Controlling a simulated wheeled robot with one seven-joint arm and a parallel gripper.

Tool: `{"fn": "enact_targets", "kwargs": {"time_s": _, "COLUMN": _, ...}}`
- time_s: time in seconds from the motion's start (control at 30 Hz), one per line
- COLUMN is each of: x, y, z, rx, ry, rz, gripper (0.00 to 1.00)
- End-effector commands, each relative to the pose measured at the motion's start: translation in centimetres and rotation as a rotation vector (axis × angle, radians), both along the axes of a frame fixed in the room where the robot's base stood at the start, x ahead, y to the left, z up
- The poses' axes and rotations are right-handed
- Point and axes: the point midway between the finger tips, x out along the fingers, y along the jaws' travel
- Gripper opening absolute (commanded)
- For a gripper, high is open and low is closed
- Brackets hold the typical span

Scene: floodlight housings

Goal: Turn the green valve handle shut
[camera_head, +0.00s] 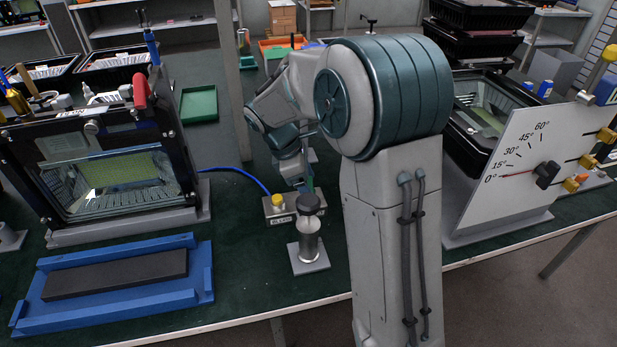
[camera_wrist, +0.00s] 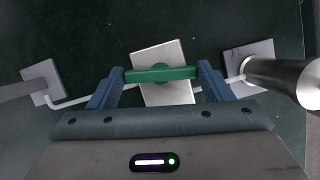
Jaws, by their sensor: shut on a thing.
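The green valve handle (camera_wrist: 161,74) is a straight bar over a pale square plate (camera_wrist: 165,95) in the wrist view. It lies across the picture, roughly in line with the thin white pipe (camera_wrist: 222,82) beneath it. My gripper (camera_wrist: 161,76) is shut on the handle, with one blue finger at each end of the bar.
A metal cylinder (camera_wrist: 288,80) stands close to the right finger; a dark-topped post (camera_head: 308,238) stands on the bench in the head view. A box with a yellow button (camera_head: 279,208) is nearby. A blue tray (camera_head: 205,272) lies left; an angle-scale panel (camera_head: 530,150) stands right.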

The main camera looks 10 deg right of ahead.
Motion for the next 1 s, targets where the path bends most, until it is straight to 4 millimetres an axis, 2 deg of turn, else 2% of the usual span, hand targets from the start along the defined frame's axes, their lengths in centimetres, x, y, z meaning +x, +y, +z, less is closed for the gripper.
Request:
{"fn": "enact_targets", "kwargs": {"time_s": 0.1, "x": 0.12, "y": 0.04, "z": 0.46, "rx": 0.000, "ry": 0.002, "rz": -0.103, "gripper": 0.50}}
{"fn": "enact_targets", "kwargs": {"time_s": 1.0, "x": 0.50, "y": -0.32, "z": 0.29, "rx": 0.001, "ry": 0.000, "rz": -0.958, "gripper": 0.50}}
